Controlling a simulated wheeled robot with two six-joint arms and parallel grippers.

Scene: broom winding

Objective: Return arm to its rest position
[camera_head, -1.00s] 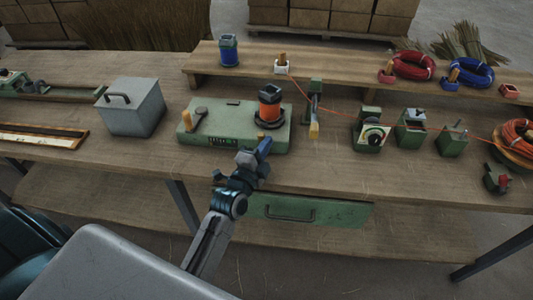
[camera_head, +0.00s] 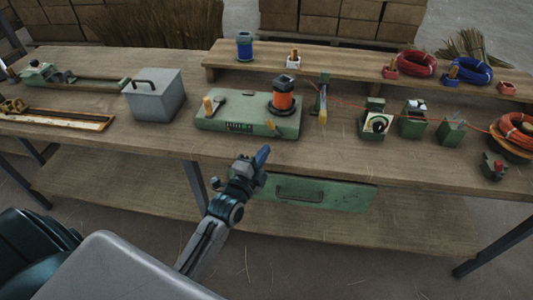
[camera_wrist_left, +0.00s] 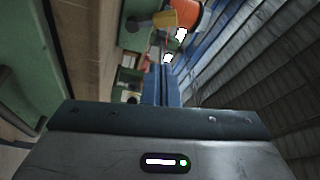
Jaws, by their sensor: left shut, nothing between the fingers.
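My left gripper (camera_head: 262,157) shows in the head view in front of the bench's front edge, below the green winding machine. Its blue fingers are shut with nothing between them. In the left wrist view the shut fingers (camera_wrist_left: 161,86) point away from the camera, with the green machine and bench edge at the left. The green winding machine (camera_head: 225,122) sits on the bench and carries an orange spool (camera_head: 284,97). The gripper is apart from both. My right gripper is in neither view.
The wooden bench (camera_head: 150,140) has a green drawer (camera_head: 345,193) below its front edge, right of my gripper. A grey lidded box (camera_head: 153,98) stands left of the machine. Green wire fixtures (camera_head: 413,122) and an orange wire coil (camera_head: 516,128) are at the right.

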